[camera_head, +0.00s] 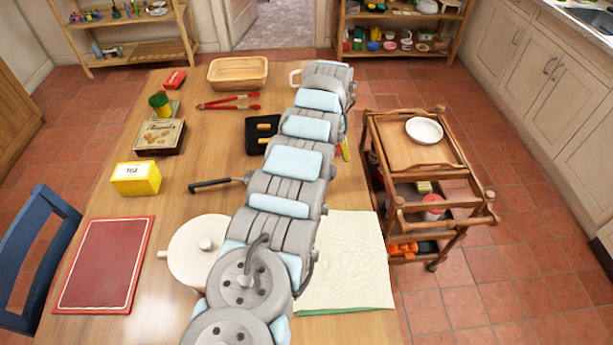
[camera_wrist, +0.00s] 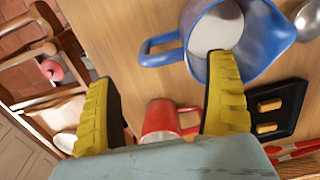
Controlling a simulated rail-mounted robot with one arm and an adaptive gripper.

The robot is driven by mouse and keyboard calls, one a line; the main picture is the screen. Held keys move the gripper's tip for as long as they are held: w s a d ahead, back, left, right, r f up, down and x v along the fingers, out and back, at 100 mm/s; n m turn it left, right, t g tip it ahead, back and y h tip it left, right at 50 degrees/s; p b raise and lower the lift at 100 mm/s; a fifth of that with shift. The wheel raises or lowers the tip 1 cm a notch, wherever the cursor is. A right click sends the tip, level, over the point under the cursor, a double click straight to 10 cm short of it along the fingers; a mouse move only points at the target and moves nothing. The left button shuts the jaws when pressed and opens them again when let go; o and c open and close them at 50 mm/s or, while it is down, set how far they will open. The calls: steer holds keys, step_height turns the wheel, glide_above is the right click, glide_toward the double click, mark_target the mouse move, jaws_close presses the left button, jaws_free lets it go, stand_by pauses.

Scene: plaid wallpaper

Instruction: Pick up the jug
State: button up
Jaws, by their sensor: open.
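The blue jug (camera_wrist: 268,32) stands on the wooden table in the wrist view, seen from above into its open top. Its handle (camera_wrist: 148,55) points left and its spout points right. My gripper (camera_wrist: 160,75) is open and empty, with yellow fingers spread apart. The right finger overlaps the jug's near wall in the picture; I cannot tell whether it touches. The jug's handle lies beyond the gap between the fingers. In the head view my arm hides the jug, and only a yellow bit of my gripper shows at the arm's right edge.
A red mug (camera_wrist: 160,117) shows between my fingers. A black tray (camera_head: 257,147) and red tongs (camera_head: 230,102) lie near my arm. A pan handle (camera_head: 210,184), a white pot (camera_head: 190,240) and a cloth (camera_head: 350,265) are closer. A wooden cart (camera_head: 400,155) stands right of the table.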

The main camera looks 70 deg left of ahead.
steer(key=shift+s+d+f, duration=0.15)
steer(key=shift+d+f, duration=0.05)
steer(key=shift+f, duration=0.5)
steer(key=shift+s+d+f, duration=0.1)
steer(key=shift+d+f, duration=0.05)
steer(key=shift+f, duration=0.55)
steer(key=shift+f+b, duration=0.55)
steer(key=shift+f, duration=0.35)
steer(key=c, duration=1.3)
